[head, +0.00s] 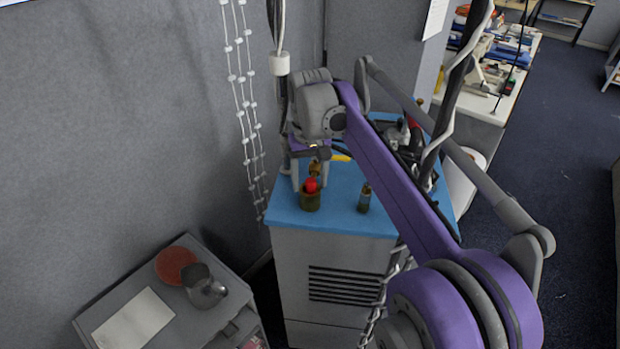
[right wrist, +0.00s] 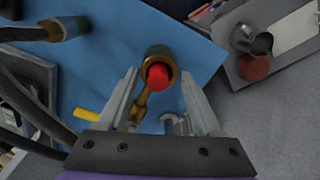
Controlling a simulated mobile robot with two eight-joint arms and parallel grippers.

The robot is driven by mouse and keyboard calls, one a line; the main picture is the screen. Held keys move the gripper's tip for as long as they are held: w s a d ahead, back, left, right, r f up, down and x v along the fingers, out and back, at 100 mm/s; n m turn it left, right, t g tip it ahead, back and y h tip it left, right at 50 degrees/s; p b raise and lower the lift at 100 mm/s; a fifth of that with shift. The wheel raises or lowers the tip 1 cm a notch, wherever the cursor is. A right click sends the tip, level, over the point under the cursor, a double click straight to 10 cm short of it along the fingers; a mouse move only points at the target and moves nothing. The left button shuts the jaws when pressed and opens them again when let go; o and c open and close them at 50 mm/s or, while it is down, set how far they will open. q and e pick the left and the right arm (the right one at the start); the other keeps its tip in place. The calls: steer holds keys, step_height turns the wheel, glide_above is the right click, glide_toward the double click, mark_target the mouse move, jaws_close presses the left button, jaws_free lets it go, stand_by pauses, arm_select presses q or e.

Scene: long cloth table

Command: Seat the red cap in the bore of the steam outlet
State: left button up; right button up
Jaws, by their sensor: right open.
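The red cap (head: 311,185) shows at the mouth of a round brass-rimmed fitting, which looks like the steam outlet (head: 310,202), on the blue machine top. In the right wrist view the red cap (right wrist: 157,77) lies within the ring of the outlet (right wrist: 158,51), a little toward the gripper side. I cannot tell how deep it sits. My right gripper (head: 310,181) is above and behind the outlet. Its open fingers (right wrist: 159,77) stand on either side of the cap, with gaps visible between them and it. My left gripper is not in view.
A smaller dark fitting (head: 364,199) stands right of the outlet. A brass piece (right wrist: 140,106) and a yellow handle (right wrist: 88,115) lie close behind it. A grey cabinet (head: 222,318) at the lower left holds a metal jug (head: 203,287) and red disc (head: 176,265). Bead chains (head: 246,100) hang left.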

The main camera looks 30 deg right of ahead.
mark_target(310, 181)
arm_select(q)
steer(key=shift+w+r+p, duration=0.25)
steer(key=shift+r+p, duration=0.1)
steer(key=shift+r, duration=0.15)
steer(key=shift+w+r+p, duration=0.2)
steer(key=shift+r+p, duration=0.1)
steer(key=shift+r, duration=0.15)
arm_select(e)
step_height(310, 181, up, 11)
steer(key=shift+f, duration=0.15)
steer(key=s+a+f+n+t, duration=0.1)
steer(key=s+a+f+t, duration=0.2)
steer(key=s+f, duration=0.6)
steer(key=s+a+f+n+t, duration=0.2)
steer(key=s+a+f, duration=0.5)
steer(key=f, duration=0.8)
steer(key=s+t, duration=0.1)
steer(key=s, duration=0.1)
steer(key=shift+s+f, duration=0.25)
steer(key=shift+s, duration=0.1)
steer(key=shift+a, duration=0.1)
